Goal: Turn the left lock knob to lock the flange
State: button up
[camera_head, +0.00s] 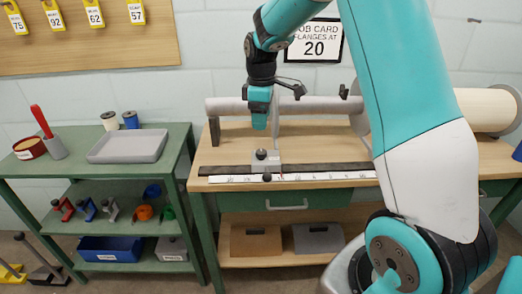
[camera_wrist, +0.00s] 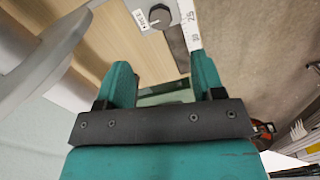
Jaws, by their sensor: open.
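The left flange (camera_head: 277,118) is a thin grey disc on the beam, seen nearly edge-on in the head view. A large grey disc edge (camera_wrist: 40,45) fills the left of the wrist view. Below the flange, a grey block (camera_head: 272,167) carries a black lock knob (camera_head: 261,154). In the wrist view, a dark round knob (camera_wrist: 158,16) with a pointer mark sits beside a small, partly readable label. My gripper (camera_head: 260,124) points down above the block, apart from the knob. In the wrist view its open, empty fingers (camera_wrist: 163,82) lie below the knob in the picture.
The white ruler (camera_head: 320,177) and dark rail run along the wooden bench (camera_head: 225,148). The horizontal grey beam (camera_head: 315,104) lies behind my gripper. My arm hides part of the right flange (camera_head: 358,116). A green shelf (camera_head: 75,172) with a grey tray stands left.

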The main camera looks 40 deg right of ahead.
aim_at(261, 151)
notch_tip(261, 151, down, 11)
jog(key=shift+r, duration=0.1)
dwell(0.3)
jog(key=c, duration=0.9)
